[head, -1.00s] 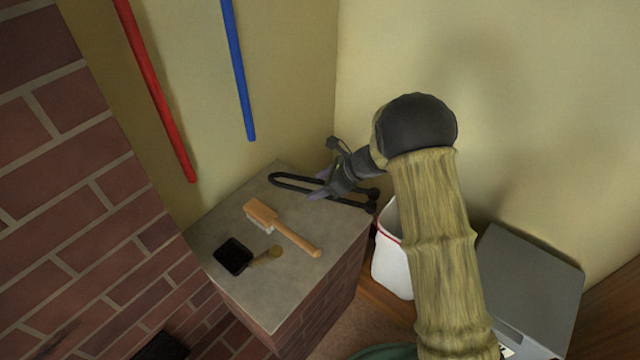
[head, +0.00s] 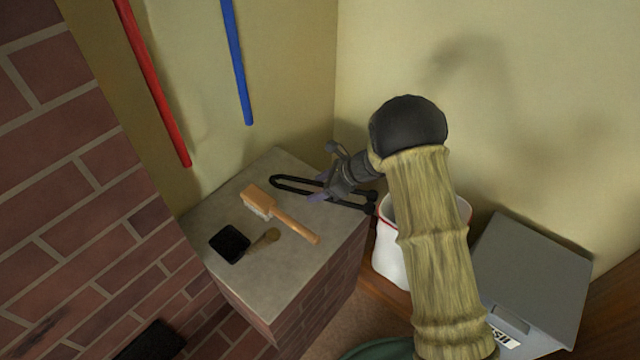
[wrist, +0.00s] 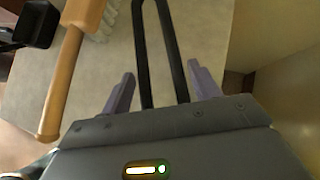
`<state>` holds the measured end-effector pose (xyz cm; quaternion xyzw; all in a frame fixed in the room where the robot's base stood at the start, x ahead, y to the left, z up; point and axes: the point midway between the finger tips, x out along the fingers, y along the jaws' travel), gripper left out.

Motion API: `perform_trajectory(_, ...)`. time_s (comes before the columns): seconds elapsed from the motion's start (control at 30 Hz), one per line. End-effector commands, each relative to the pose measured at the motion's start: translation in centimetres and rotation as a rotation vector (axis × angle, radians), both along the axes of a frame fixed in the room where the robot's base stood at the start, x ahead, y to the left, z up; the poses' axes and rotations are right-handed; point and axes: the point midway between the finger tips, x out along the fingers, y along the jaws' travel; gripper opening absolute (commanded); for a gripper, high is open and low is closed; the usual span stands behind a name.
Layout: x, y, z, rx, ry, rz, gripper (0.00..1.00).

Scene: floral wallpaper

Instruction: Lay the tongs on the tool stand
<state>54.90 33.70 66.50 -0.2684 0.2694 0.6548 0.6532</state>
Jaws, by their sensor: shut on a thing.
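The black tongs (head: 297,187) are a long narrow loop with two arms. They reach over the back right part of the grey-topped brick stand (head: 290,265), their closed end toward the back left. My gripper (head: 322,192) is shut on the tongs, its purple fingers on either side of the two arms. In the wrist view the tongs (wrist: 143,52) run up from between the fingers (wrist: 162,88). The rounded ends near the stand's right edge are partly hidden by my gripper. I cannot tell whether the tongs touch the top.
A wooden brush (head: 282,217) and a small black shovel (head: 230,244) lie on the stand, in front of the tongs. A white bin (head: 388,255) and a grey lidded box (head: 530,275) stand to the right. Walls close off the back; brickwork (head: 75,200) rises left.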

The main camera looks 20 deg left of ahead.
Motion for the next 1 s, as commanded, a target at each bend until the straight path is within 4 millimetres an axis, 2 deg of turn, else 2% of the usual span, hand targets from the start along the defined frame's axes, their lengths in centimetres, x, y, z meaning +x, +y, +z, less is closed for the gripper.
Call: perform_trajectory(1.0,0.04,0.03,-1.02,0.002,-0.001,0.0,0.21)
